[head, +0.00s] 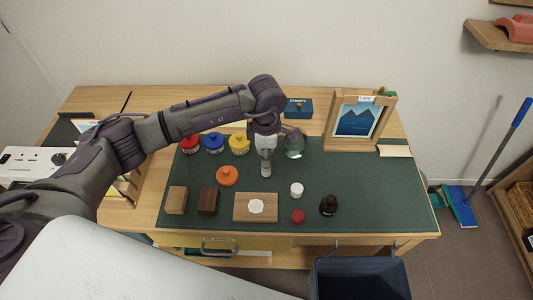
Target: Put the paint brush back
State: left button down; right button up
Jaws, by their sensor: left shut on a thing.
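My left gripper (266,170) points down over the middle of the green mat (330,170). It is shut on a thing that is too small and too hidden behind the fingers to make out. I cannot pick out the paint brush anywhere in the head view. A clear glass jar (295,148) stands just right of and behind the gripper, partly covered by my wrist. Red (190,144), blue (214,143) and yellow (239,145) paint pots stand to the left. My right gripper is not in view.
An orange lidded pot (227,176), two wooden blocks (177,200), a wooden board (256,208), a white jar (297,190), a red cap (298,216) and a dark bottle (328,205) are on the mat. A framed picture (336,140) stands at right. The mat's right side is clear.

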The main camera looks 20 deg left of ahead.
pick_arm(q)
jog(key=shift+f, duration=0.25)
jog(key=shift+f, duration=0.1)
jog(key=shift+f+b, duration=0.15)
jog(key=shift+b, duration=0.2)
jog(key=c, duration=1)
grip_release()
